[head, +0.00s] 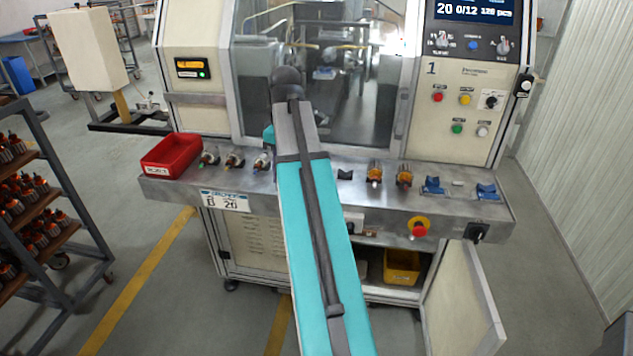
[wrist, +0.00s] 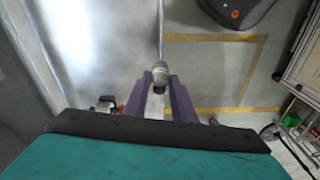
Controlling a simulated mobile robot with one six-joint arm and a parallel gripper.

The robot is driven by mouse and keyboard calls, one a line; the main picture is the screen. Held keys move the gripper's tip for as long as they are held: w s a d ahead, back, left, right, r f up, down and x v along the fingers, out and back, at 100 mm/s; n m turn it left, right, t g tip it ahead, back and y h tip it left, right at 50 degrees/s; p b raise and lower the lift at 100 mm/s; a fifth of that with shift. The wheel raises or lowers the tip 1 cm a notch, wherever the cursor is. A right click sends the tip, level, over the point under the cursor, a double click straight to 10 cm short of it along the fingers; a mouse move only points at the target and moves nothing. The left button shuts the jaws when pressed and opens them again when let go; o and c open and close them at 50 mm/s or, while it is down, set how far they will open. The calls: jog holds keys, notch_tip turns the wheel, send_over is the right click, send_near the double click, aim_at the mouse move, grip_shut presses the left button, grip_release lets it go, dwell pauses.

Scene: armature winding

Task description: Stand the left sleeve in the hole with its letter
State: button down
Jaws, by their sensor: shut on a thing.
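In the wrist view my gripper (wrist: 160,90) has its two purple fingers closed on a small grey, rounded sleeve (wrist: 160,72). The sleeve sticks out beyond the fingertips, over a pale metal surface and its edge. I cannot read a letter on it. In the head view my arm hides the gripper and the sleeve. No lettered hole can be made out.
A red bin (head: 172,155) stands at the ledge's left end. Two copper-wound armatures (head: 375,173) and blue cradles (head: 433,186) are on the right part. A red stop button (head: 419,230) is on the front. A rack of armatures (head: 40,215) stands at far left.

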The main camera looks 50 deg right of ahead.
jog(key=s+d+r+n+b, duration=0.1)
jog(key=s+d+r, duration=0.1)
jog(key=s+d, duration=0.7)
jog(key=shift+s+d+n, duration=0.2)
jog(key=shift+d+n, duration=0.2)
jog(key=shift+d, duration=0.35)
jog(key=shift+w+r, duration=0.1)
jog(key=w+a+f+p, duration=0.1)
jog(key=w+p, duration=0.2)
jog(key=w, duration=1.1)
jog(key=shift+w+a+f+p, duration=0.2)
jog(key=shift+a+p, duration=0.2)
jog(key=shift+w, duration=0.1)
jog(key=shift+w+a+f+p, duration=0.1)
jog(key=shift+w+f+p, duration=0.2)
jog(key=shift+f+p, duration=0.45)
jog(key=shift+w+f+p, duration=0.25)
jog(key=shift+f+p, duration=0.05)
jog(key=shift+f, duration=0.75)
jog(key=shift+f, duration=0.15)
